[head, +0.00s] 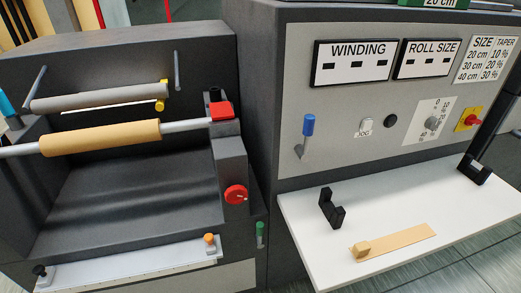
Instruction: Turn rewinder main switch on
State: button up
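The rewinder's grey control panel (345,100) fills the right half of the head view. A red rotary knob on a yellow plate (470,120), which looks like the main switch, sits at the panel's right side. Its on or off position is too small to read. A blue-topped lever (307,125) is at the panel's left. A white JOG button (366,126), a black round button (390,121) and a grey dial with a percent scale (432,123) lie between them. My gripper is not in view.
A white shelf (400,225) juts out below the panel, bearing two black brackets (332,208) and a tan strip with a knob (395,243). At left are a tan roll on a shaft (100,137), a red block (221,111) and a red handwheel (236,194).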

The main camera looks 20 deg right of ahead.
aim_at(471, 119)
jog(key=i+l+z, duration=0.15)
jog(key=z, duration=0.25)
jog(key=i+l+z, duration=0.1)
jog(key=i+z, duration=0.15)
jog(key=z, duration=0.15)
jog(key=i+z, duration=0.2)
jog(key=z, duration=0.2)
